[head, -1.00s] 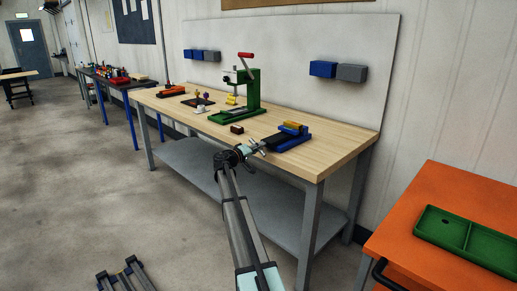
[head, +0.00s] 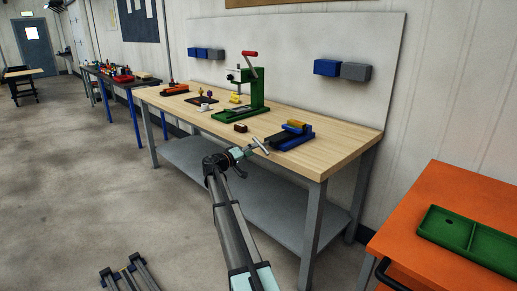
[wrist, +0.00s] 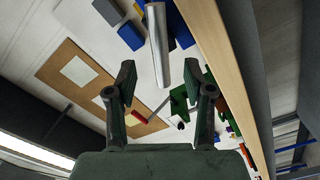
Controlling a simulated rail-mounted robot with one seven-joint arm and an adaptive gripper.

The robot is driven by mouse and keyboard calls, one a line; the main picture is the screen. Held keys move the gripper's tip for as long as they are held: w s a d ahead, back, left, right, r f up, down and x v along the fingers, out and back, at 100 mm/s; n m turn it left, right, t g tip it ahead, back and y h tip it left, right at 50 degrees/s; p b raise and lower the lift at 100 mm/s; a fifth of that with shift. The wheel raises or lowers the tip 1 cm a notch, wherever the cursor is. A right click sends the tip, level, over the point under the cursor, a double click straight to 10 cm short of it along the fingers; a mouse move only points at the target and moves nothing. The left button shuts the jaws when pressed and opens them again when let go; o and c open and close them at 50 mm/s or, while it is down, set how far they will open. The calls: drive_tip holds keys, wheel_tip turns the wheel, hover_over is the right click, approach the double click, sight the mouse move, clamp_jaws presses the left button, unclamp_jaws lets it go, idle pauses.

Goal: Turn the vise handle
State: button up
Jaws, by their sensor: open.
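The blue vise (head: 290,138) with an orange-yellow block (head: 297,124) on it sits at the front edge of the wooden workbench (head: 335,150). Its silver handle bar (head: 260,145) stands out past the bench's front edge, slanted. My gripper (head: 243,153) is just left of the handle, in front of the bench. In the wrist view the handle is a thick grey rod (wrist: 158,45) coming down from the top, its lower end between the two spread fingers of my gripper (wrist: 160,78). The fingers do not appear to touch it; depth is hard to tell.
A green press (head: 250,95) with a red-tipped lever stands behind the vise. A small brown block (head: 240,128) lies left of the vise. An orange cart (head: 430,185) with a green tray (head: 470,238) stands at right. Open floor (head: 90,190) lies to the left.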

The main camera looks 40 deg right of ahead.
drive_tip(key=a, duration=0.5)
drive_tip(key=shift+s, duration=0.35)
